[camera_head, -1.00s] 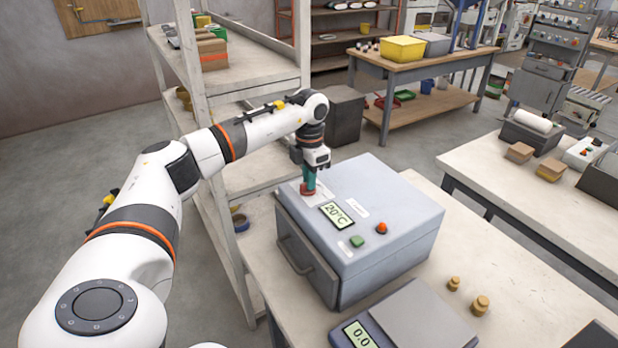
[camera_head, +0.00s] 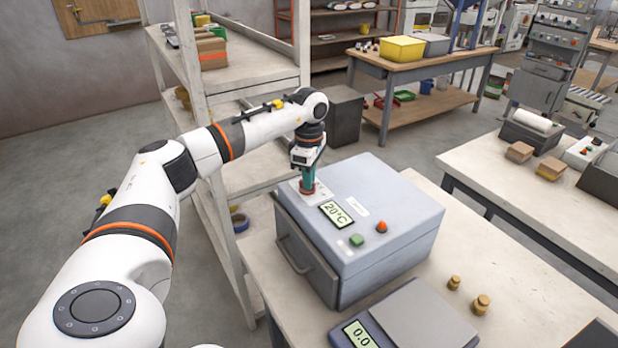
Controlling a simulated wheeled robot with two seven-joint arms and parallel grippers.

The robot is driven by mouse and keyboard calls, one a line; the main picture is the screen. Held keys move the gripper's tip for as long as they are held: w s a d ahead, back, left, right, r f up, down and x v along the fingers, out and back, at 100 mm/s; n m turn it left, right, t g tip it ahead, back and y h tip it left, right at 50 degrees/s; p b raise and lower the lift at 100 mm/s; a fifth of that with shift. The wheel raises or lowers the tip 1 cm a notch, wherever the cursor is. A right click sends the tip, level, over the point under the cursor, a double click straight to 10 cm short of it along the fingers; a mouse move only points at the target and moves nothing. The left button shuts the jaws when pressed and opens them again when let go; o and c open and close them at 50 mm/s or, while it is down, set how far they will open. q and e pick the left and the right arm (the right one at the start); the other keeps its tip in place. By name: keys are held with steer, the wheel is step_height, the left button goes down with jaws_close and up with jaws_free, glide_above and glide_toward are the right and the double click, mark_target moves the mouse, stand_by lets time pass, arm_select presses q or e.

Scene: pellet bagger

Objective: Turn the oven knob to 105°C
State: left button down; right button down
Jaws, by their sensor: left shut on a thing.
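The oven (camera_head: 390,215) is a grey-blue box with a front handle, standing on the near table. Its top has a display (camera_head: 337,213) reading 20°C, a green button (camera_head: 357,240) and a red button (camera_head: 382,227). My left gripper (camera_head: 308,188) points down at the oven top's left corner, on a pale plate. It is shut on the oven knob, which is mostly hidden between the fingers, so its pointer cannot be read. My right gripper is not in view.
A scale (camera_head: 415,325) reading 0.0 stands in front of the oven, with two brass weights (camera_head: 481,304) to its right. Another table (camera_head: 560,195) is at the right.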

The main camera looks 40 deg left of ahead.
arm_select(q)
steer(key=shift+r+m, duration=0.1)
steer(key=shift+m, duration=0.6)
steer(key=c, duration=1.5)
jaws_free()
steer(key=shift+r, duration=0.35)
step_height(320, 180, up, 11)
steer(key=b, duration=0.3)
steer(key=shift+r, duration=0.15)
